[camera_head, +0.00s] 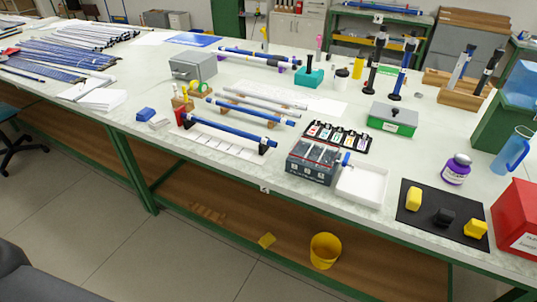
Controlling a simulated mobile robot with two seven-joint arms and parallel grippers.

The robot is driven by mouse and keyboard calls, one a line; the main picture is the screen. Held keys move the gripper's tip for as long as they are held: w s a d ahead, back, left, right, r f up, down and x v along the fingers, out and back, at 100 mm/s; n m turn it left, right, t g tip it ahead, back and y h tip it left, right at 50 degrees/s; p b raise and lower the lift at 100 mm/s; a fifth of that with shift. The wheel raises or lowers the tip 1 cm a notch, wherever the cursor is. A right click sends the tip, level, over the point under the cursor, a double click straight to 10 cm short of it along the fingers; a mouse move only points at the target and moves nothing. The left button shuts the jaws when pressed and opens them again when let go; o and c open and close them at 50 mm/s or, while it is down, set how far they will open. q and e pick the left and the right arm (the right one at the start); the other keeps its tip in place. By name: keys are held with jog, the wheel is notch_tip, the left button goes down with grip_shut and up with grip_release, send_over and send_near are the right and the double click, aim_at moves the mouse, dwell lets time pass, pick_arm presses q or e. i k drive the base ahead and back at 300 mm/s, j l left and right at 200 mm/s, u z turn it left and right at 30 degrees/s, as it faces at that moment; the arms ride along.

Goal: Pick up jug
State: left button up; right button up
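A translucent blue jug (509,153) stands upright near the right edge of the long worktable. Its handle side faces right. It stands between a green box-like stand (499,127) behind it and a red box (518,215) in front. Neither of my grippers is in view, and nothing touches the jug that I can see.
A black mat (413,215) with yellow and black blocks lies in front. A white tray (362,186) and a dark compartment box (311,163) are further left. Table (440,120) surface around the jar is clear.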

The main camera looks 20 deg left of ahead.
aim_at(516, 149)
jog(key=z, duration=1.15)
